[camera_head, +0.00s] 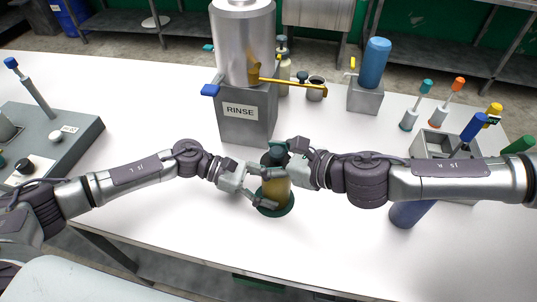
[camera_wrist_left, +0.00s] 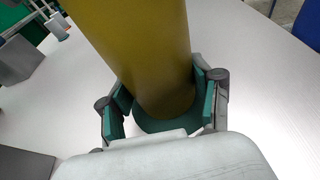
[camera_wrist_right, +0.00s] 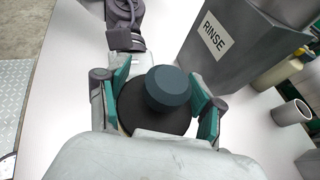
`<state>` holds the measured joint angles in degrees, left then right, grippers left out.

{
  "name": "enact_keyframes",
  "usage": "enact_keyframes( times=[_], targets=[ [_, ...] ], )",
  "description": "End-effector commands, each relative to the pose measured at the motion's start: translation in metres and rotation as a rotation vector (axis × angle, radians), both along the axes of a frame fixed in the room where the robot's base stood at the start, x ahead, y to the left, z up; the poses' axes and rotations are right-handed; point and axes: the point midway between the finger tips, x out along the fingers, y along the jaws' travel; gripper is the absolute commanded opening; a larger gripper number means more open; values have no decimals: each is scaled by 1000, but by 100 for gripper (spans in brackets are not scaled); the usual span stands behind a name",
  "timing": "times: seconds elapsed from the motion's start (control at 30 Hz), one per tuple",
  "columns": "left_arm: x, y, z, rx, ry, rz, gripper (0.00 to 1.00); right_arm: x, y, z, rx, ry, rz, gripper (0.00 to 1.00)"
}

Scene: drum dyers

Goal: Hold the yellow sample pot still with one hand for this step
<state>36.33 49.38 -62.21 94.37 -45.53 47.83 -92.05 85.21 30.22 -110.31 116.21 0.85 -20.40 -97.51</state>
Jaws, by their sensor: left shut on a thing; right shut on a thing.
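The yellow sample pot (camera_head: 277,192) stands upright on a round green base (camera_head: 283,210) in the middle of the table. My left gripper (camera_head: 262,188) is shut around the lower part of the pot. The left wrist view shows the yellow wall (camera_wrist_left: 145,45) between its green pads, low down near the green base (camera_wrist_left: 155,124). The pot's dark lid (camera_head: 272,158) is on top. My right gripper (camera_head: 287,155) is shut on this lid from the right. The right wrist view shows the lid's dark knob (camera_wrist_right: 168,90) between the pads.
A metal rinse tank (camera_head: 245,120) with a yellow lever stands just behind the pot. A small cup (camera_head: 316,90) and a blue cylinder on a block (camera_head: 373,65) are behind right. Colored-handled tools (camera_head: 455,90) are at the right. A grey control box (camera_head: 50,145) is at the left.

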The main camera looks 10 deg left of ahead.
Motion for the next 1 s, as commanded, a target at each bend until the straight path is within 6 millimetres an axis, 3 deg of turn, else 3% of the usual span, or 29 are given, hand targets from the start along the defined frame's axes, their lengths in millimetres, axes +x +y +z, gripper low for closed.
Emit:
enact_keyframes(
  times=[0.07, 0.1, 0.27, 0.67, 0.77, 1.0],
  targets=[
    [-1, 0, 0, -1, 1, -3, 39, 0, 0, -3, -3, 3, -1, 36],
    [-1, 0, 0, -1, 1, -3, 39, 0, -1, -3, -4, 4, -1, 68],
    [-1, -1, 0, -1, 1, -3, 39, 0, -1, -3, -3, 3, -1, 95],
    [-1, 0, 0, 0, 1, -2, 39, -1, -3, -1, -3, 2, -1, 96],
    [-1, 0, 0, 0, 1, -2, 39, -4, -13, 3, -4, 2, -2, 96],
    [0, 0, -1, 0, 0, -1, 39, -21, -55, 23, -2, 0, -4, 96]
  ],
)
